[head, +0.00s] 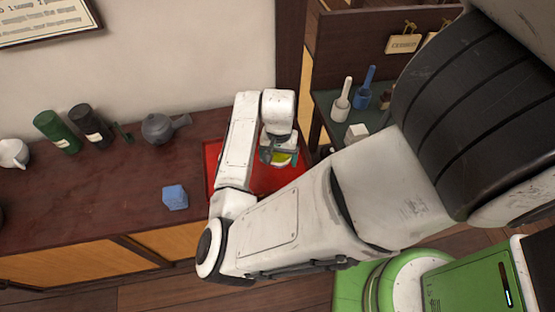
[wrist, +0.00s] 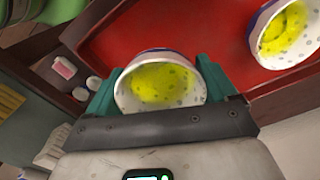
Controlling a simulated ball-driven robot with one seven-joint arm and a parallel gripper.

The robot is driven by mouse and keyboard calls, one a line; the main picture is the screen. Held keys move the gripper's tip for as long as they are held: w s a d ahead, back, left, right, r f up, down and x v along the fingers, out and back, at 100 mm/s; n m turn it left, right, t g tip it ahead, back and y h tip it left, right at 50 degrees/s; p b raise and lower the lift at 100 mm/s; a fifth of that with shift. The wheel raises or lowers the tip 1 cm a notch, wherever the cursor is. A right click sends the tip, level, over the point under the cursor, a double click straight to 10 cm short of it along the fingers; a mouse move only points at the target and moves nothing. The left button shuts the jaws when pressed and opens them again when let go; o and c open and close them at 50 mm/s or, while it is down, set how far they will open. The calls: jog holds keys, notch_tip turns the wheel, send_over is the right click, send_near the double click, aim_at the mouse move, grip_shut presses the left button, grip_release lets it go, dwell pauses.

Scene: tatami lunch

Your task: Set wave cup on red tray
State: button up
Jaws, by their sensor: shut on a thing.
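My gripper (wrist: 160,88) is shut on a cup (wrist: 160,92), with one teal finger on each side of it. The held cup has a pale inside with grey dots, yellow-green contents and a dark blue outside; its outer pattern is mostly hidden. The red tray (wrist: 130,35) lies beyond and under it in the wrist view. A second similar pale and blue cup (wrist: 288,38) with yellow-green contents is at the tray's side, top right. In the head view my gripper (head: 278,152) is over the red tray (head: 212,158), which my arm partly covers. I cannot tell the cup's height above it.
On the dark counter left of the tray are a blue cube (head: 175,197), a grey teapot (head: 160,127), a green canister (head: 57,131) and a black canister (head: 91,125). A side shelf at right holds a white ladle-like item (head: 342,102) and a blue one (head: 364,90).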

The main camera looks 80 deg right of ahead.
aim_at(278, 157)
jog(key=shift+w+d+f, duration=0.25)
jog(key=shift+d+f, duration=0.3)
jog(key=shift+f, duration=1.65)
jog(key=shift+f, duration=0.2)
jog(key=o, duration=1)
jog(key=shift+c, duration=0.2)
